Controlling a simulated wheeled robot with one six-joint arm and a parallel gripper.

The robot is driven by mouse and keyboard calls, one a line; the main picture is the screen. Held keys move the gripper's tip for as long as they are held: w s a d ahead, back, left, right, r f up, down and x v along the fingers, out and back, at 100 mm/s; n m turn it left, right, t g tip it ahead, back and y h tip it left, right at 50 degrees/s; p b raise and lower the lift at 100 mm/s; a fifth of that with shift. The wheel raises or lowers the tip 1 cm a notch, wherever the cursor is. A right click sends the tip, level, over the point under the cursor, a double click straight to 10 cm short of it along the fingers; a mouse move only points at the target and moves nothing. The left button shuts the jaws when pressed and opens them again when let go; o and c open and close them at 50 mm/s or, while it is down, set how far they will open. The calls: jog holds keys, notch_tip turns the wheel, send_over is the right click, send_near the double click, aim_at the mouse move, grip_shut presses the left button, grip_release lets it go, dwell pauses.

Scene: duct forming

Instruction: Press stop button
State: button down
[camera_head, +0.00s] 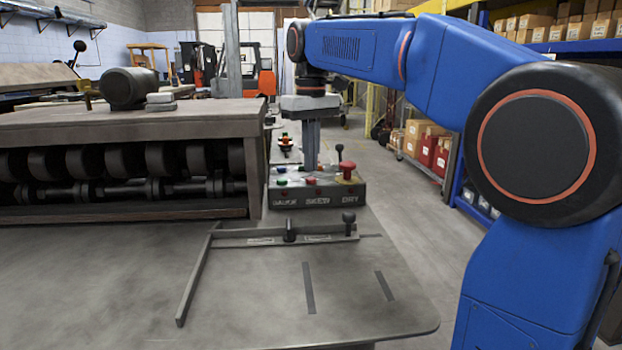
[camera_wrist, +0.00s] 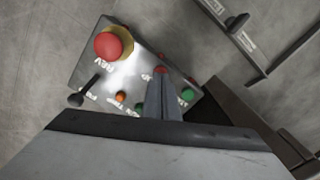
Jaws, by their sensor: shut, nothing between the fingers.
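The grey control box (camera_head: 330,199) stands on the table's far side. Its middle row has a small red button (camera_head: 311,181), with a green button (camera_head: 282,182) to its left. A larger red mushroom button (camera_head: 347,175) is at the right; in the wrist view this mushroom button (camera_wrist: 110,46) has a yellow ring. My gripper (camera_head: 312,168) is shut and empty, pointing down at the small red button. In the wrist view my gripper (camera_wrist: 160,76) ends beside a small red button (camera_wrist: 161,70), whose label is partly hidden. I cannot tell whether the tips touch it.
A black-knobbed lever (camera_wrist: 76,99) rises from the box beside the mushroom button. A roller machine (camera_head: 120,160) stands to the left. A metal guide bar (camera_head: 250,238) with knobs lies in front of the box. The table's front right (camera_head: 350,310) is clear.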

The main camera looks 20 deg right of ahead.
aim_at(311, 178)
jog(key=shift+r, duration=2.5)
